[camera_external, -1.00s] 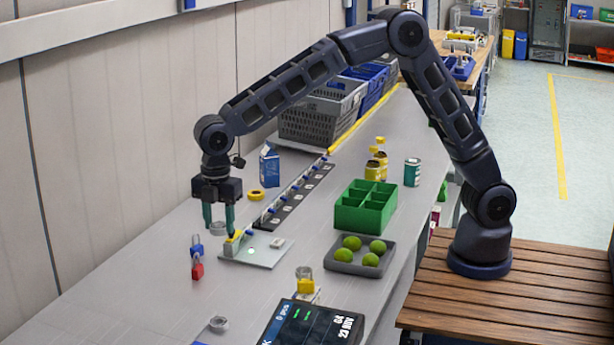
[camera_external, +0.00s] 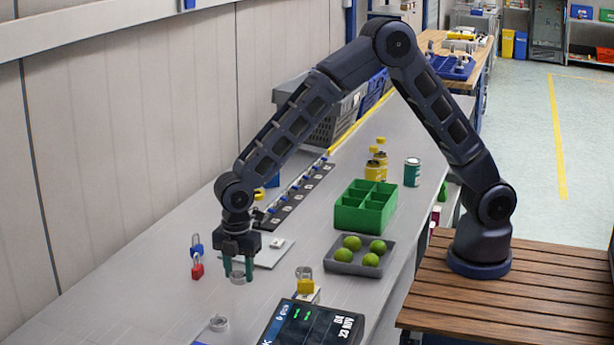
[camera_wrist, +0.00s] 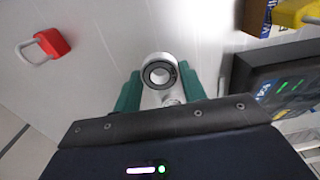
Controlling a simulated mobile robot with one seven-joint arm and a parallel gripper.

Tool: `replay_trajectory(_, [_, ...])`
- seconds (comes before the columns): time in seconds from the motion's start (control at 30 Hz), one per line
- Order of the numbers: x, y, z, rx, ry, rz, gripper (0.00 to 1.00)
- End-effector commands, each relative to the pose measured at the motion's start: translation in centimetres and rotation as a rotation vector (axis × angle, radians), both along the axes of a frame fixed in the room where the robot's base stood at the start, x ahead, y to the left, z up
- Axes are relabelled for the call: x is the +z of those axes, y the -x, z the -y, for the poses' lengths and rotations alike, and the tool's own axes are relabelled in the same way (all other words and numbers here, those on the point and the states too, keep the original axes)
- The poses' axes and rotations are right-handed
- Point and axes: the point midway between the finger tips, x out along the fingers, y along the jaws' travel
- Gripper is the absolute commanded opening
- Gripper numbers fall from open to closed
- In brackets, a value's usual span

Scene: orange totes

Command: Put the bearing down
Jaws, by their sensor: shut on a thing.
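My gripper (camera_external: 238,268) is low over the grey bench, pointing down, with its teal fingers shut on the bearing (camera_external: 238,279). The bearing is a small silver ring between the fingertips. In the wrist view my gripper (camera_wrist: 160,88) holds the bearing (camera_wrist: 147,76) with its dark-edged face and open hole toward the camera. I cannot tell whether the bearing touches the bench.
Red (camera_external: 197,271) and blue (camera_external: 196,248) padlocks lie left of my gripper. A tray of green balls (camera_external: 334,267) and a green divided box (camera_external: 362,217) stand farther right.

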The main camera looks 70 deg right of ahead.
Motion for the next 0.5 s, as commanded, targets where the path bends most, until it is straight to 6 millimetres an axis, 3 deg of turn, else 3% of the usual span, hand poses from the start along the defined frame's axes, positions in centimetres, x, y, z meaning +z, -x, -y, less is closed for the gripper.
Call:
replay_trajectory(0.1, [-1.5,0.0,0.0,0.001,0.001,-0.001,0.17])
replay_trajectory(0.33, [-2.7,0.0,0.0,0.001,0.0,0.0,0.17])
replay_trajectory(0.5, [-4.9,0.0,0.0,0.001,0.001,-0.001,0.17])
